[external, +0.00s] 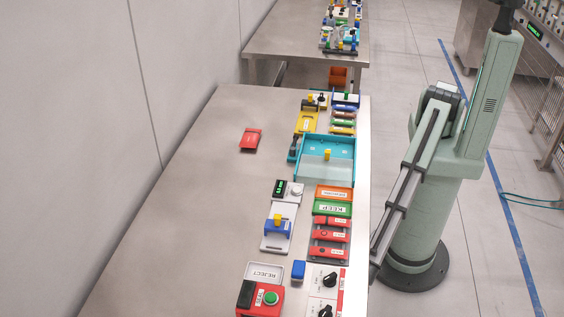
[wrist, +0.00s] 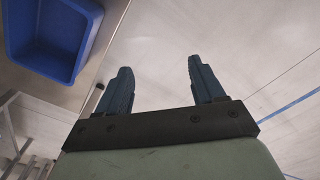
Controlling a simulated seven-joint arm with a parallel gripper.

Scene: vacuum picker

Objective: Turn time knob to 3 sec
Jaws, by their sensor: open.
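A white control panel with a red side (external: 315,292) lies at the near right edge of the table in the external view. It carries two black knobs, an upper one (external: 330,279) and a lower one (external: 326,311) at the picture's bottom edge. Their small labels are too small to read, so I cannot tell which is the time knob or where it points. My gripper (wrist: 160,66) shows in the wrist view with its two dark fingers apart and nothing between them. It points at the floor, away from the panel. In the external view I cannot make out the fingers.
A blue bin (wrist: 50,38) is at the wrist view's upper left. A blue block (external: 298,270) and a green-button box (external: 262,298) stand left of the panel. Red blocks (external: 330,236), a green KEEP tray (external: 333,207) and a display unit (external: 281,189) lie beyond. The table's left side is mostly clear.

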